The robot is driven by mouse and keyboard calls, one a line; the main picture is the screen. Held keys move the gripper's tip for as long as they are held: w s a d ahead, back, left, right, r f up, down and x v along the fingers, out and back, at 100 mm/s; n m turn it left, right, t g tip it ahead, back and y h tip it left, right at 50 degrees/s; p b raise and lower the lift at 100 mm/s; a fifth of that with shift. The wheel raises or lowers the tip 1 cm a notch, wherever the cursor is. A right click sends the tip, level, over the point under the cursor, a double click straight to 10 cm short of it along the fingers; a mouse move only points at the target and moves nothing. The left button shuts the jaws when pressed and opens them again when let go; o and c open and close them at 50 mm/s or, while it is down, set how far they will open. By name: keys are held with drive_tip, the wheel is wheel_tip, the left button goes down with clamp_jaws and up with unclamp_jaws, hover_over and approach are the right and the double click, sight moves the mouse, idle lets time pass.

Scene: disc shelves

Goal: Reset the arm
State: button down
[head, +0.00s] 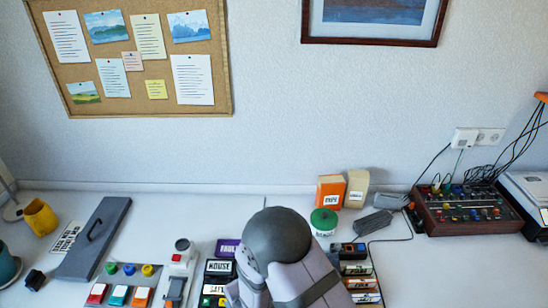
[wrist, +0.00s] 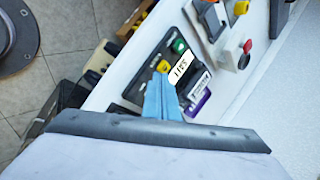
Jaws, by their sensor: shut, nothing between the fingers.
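My arm (head: 285,255) rises in the lower middle of the head view and hides the worktop behind it; my gripper is not seen apart from it there. In the wrist view my gripper (wrist: 162,75) shows as pale blue fingers, shut and empty. The fingertips appear over a dark panel (wrist: 133,92) with a green button (wrist: 179,46) and a yellow part (wrist: 190,68). A white label lies beside the tips. Whether the fingers touch anything is not clear.
A purple FAULT piece (head: 227,247) and black HOUSE piece (head: 219,266) are left of my arm. A rack of labelled pieces (head: 359,272) and a green round tin (head: 324,221) are right. The white worktop (head: 450,265) is clear at front right.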

drive_tip(key=s+d+f+n+g+h, duration=0.1)
drive_tip(key=s+d+n+g+h, duration=0.6)
drive_tip(key=s+d+n, duration=1)
drive_tip(key=s+d+r+g, duration=0.3)
drive_tip(key=s+d+r, duration=0.1)
drive_tip(key=r, duration=0.5)
drive_tip(key=w+d+r+m+t+y, duration=0.2)
drive_tip(key=w+d+r+m+t, duration=0.2)
drive_tip(key=w+d+r+m, duration=0.2)
wheel_tip(320, 180, up, 4)
drive_tip(key=shift+w+d+f+t+y, duration=0.15)
drive_tip(key=shift+w+d+t+y, duration=0.2)
drive_tip(key=shift+w, duration=0.65)
